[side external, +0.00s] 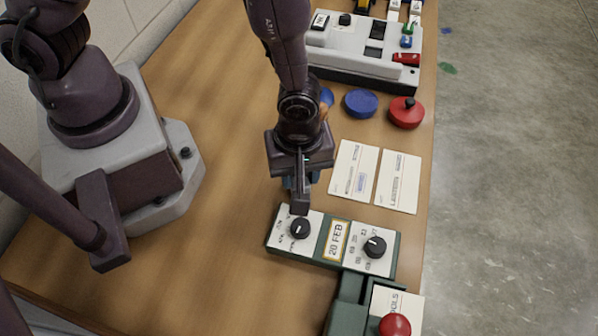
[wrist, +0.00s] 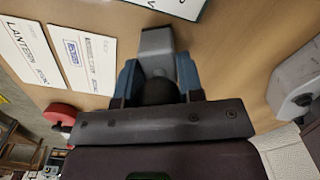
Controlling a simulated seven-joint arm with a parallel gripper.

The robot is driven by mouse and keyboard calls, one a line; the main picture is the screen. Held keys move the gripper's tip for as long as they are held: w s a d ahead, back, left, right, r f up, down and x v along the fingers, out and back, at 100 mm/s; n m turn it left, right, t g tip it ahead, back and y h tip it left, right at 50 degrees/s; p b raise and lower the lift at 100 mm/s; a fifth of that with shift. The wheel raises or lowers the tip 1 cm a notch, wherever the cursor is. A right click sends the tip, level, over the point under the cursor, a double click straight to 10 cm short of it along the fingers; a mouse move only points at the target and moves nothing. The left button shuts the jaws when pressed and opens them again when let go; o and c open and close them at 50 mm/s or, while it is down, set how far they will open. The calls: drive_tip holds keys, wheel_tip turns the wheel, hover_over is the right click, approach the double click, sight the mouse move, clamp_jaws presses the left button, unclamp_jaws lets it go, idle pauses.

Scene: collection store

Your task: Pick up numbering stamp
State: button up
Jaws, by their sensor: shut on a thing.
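The numbering stamp (wrist: 157,42) has a grey block body and a dark round knob. In the wrist view it sits between the two blue fingers of my gripper (wrist: 158,78), which is shut on it. In the side view my gripper (side external: 298,182) points down over the wood table, just behind the green date device. The stamp's grey body (side external: 300,200) shows below the fingers there. Whether its foot touches the table I cannot tell.
The green date device (side external: 336,241) reads 20 FEB and has two black dials. A red-knobbed device (side external: 395,325) stands in front. Two printed cards (side external: 398,181), a blue disc (side external: 361,103) and a red pad (side external: 406,113) lie to the right. Bare table is left.

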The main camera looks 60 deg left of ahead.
wheel_tip(320, 180, up, 10)
drive_tip(key=shift+f, duration=0.25)
drive_tip(key=o, duration=0.4)
drive_tip(key=shift+c, duration=1.3)
drive_tip(key=w+f+m, duration=0.2)
drive_tip(key=w+m, duration=0.3)
drive_tip(key=w, duration=1.1)
drive_tip(key=shift+w+d+f, duration=0.2)
drive_tip(key=shift+d, duration=0.1)
